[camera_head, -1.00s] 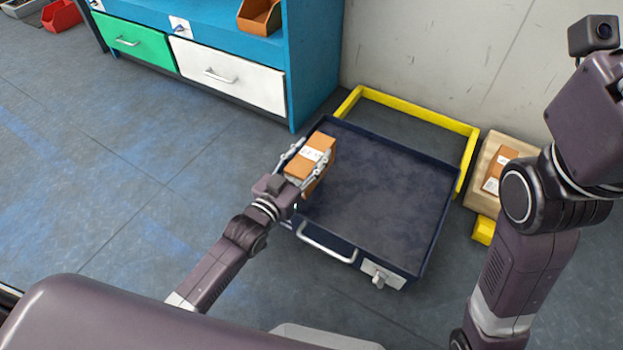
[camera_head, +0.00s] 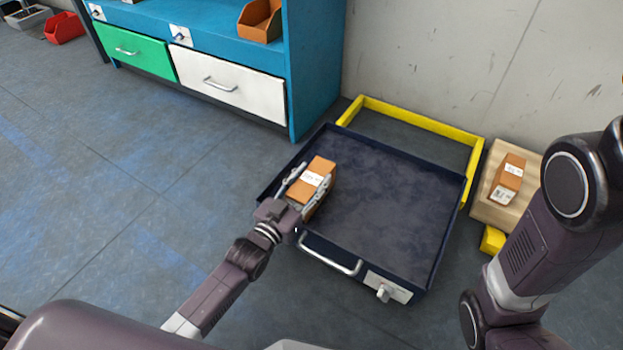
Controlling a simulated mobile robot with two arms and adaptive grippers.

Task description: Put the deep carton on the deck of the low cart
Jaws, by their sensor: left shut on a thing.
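An orange-brown carton (camera_head: 318,168) with a white label is held in my left gripper (camera_head: 308,188), whose fingers are shut on its sides. The carton is at the left edge of a dark, low-rimmed cart (camera_head: 390,200), over its near-left part. I cannot tell whether its underside touches the deck. The cart has a handle bar (camera_head: 330,258) and a pale plate with a knob at its near side. The rest of its deck is bare. My right gripper is out of view; only part of my right arm shows at the right.
Another orange-brown labelled carton (camera_head: 508,178) lies on a wooden board (camera_head: 482,208) right of the cart. A yellow frame (camera_head: 425,122) borders the floor behind the cart. A blue cabinet (camera_head: 312,70) with green and white drawers stands at the back left. Floor at left is clear.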

